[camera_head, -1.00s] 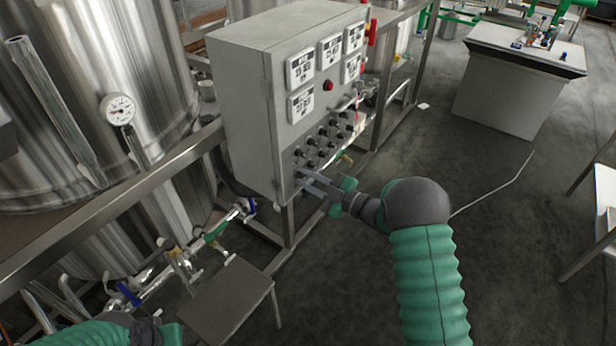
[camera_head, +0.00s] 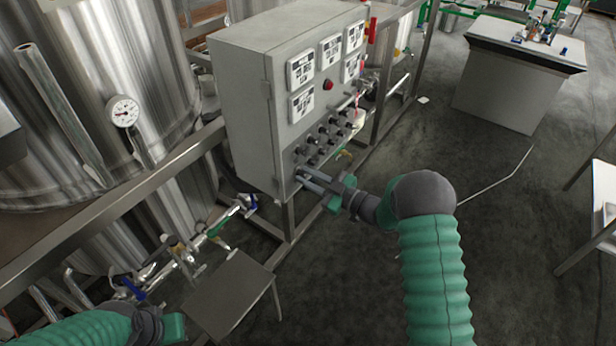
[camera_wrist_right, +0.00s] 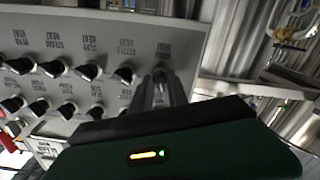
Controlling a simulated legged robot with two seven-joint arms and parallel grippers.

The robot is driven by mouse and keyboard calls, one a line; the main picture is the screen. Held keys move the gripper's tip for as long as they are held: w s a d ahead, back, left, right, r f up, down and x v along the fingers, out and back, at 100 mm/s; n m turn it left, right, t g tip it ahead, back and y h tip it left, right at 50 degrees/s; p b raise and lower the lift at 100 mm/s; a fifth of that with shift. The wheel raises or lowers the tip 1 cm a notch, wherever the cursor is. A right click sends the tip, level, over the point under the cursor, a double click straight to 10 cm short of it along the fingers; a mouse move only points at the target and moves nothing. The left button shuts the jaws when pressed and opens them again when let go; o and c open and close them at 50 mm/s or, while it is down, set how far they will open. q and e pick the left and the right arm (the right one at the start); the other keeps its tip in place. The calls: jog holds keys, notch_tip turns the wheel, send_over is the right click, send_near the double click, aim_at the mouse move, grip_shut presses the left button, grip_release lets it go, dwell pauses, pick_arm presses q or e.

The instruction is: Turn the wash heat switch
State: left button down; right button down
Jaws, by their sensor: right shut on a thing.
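The grey control box (camera_head: 240,120) carries rows of black switch knobs low on its front, and its panel (camera_wrist_right: 95,35) fills the left of the right wrist view. My right gripper (camera_head: 301,174) reaches the lower left corner of this knob field. In the right wrist view its fingers (camera_wrist_right: 160,88) are shut on a switch knob (camera_wrist_right: 161,72) at the end of the row nearest the panel's edge. The fingers hide most of this knob, and the label above it is upside down and too blurred to read surely. My left gripper (camera_head: 172,326) is low at the left, its fingers not clearly visible.
Other knobs (camera_wrist_right: 123,74) sit close beside the held one. A red button (camera_head: 328,85) and several white displays (camera_head: 301,104) are higher on the box. Steel tanks (camera_head: 150,60) and a frame rail (camera_head: 110,205) stand left. A small metal plate (camera_head: 230,295) is below.

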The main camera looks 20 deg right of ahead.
jog(key=shift+f, duration=0.15)
jog(key=c, duration=1.5)
grip_release()
jog(key=shift+d, duration=0.1)
jog(key=v, duration=1.6)
jog(key=shift+s+d, duration=0.25)
jog(key=shift+s, duration=0.05)
